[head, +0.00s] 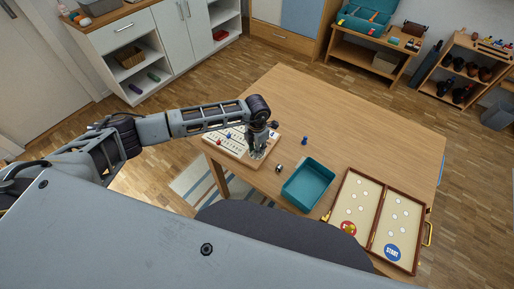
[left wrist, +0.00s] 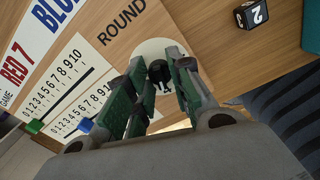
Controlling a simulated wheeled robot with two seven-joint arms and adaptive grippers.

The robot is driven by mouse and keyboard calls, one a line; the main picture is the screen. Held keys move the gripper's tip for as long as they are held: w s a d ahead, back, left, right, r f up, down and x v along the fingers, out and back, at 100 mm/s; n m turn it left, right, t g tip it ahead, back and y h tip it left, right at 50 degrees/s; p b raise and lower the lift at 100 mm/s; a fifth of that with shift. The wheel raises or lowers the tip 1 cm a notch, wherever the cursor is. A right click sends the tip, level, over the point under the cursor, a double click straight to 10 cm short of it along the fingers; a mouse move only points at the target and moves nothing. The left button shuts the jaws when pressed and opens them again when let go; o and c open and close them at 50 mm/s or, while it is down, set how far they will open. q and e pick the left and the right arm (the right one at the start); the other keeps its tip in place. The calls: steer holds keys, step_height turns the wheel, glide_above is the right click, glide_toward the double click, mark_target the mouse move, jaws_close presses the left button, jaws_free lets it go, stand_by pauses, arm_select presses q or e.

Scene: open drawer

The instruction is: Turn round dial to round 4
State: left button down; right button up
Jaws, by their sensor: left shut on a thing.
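The wooden scoreboard (head: 229,151) lies on the left part of the table. In the left wrist view its printed face (left wrist: 85,55) shows "ROUND", two 0-to-10 scales and green and blue sliders. The round dial is a white disc (left wrist: 148,48) with a black knob (left wrist: 159,72) at its middle. My left gripper (head: 257,151) is over the right end of the scoreboard. In the left wrist view its green-padded fingers (left wrist: 157,85) are shut on the black knob. The fingers hide much of the disc, and I cannot read the round number. My right gripper is not in view.
A die (head: 278,168) lies right of the scoreboard, beside a teal tray (head: 301,203). A blue pawn (head: 305,140) stands behind the tray. An open game case (head: 376,226) lies at the right front. The table's back (head: 340,105) is clear.

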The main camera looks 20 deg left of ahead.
arm_select(q)
steer(key=c, duration=1.2)
jaws_free()
steer(key=shift+c, duration=0.2)
step_height(320, 180, up, 12)
